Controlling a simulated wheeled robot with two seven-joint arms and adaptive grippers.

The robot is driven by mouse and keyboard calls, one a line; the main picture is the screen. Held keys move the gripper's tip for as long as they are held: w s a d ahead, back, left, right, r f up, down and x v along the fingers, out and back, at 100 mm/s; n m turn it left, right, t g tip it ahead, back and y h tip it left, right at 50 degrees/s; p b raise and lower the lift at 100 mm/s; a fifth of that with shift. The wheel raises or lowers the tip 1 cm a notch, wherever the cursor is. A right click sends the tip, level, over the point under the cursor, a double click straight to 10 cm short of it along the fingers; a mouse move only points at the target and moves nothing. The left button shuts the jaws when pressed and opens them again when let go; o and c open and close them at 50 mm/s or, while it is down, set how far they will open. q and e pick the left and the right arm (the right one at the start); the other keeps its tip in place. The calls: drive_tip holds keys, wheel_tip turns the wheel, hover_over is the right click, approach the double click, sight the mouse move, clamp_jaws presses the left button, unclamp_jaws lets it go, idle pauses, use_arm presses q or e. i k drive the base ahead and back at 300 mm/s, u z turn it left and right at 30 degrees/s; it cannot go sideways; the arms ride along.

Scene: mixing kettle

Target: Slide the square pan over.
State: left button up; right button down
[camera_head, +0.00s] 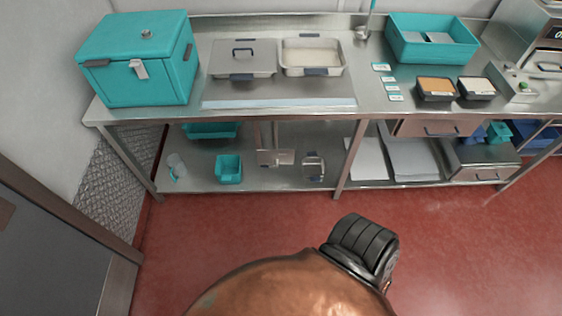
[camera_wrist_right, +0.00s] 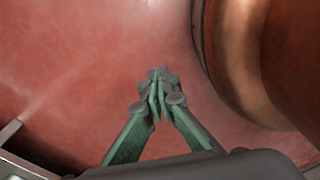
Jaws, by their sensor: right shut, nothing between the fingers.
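Two squarish metal pans stand side by side on the steel counter (camera_head: 190,116). The left pan (camera_head: 226,70) has a flat lid (camera_head: 262,57) with a dark handle. The right pan (camera_head: 288,66) is open, with pale contents and dark grips front and back. The pictures do not show which one the task means. My right gripper (camera_wrist_right: 158,82) shows only in the right wrist view, with its green fingers together and empty, over the red floor and away from the pans. My left gripper is not in view.
A teal lidded box (camera_head: 130,82) stands left of the pans. A pale strip (camera_head: 280,103) lies along the counter in front of them. Right are small labels, two small black tubs (camera_head: 436,97) and a teal bin (camera_head: 405,45). A copper rounded form fills the bottom of the head view.

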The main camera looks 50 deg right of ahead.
sight(314, 167)
drive_tip(key=z, duration=0.1)
drive_tip(key=i, duration=0.75)
drive_tip(key=z, duration=1)
drive_tip(key=i, duration=0.55)
drive_tip(key=z, duration=0.7)
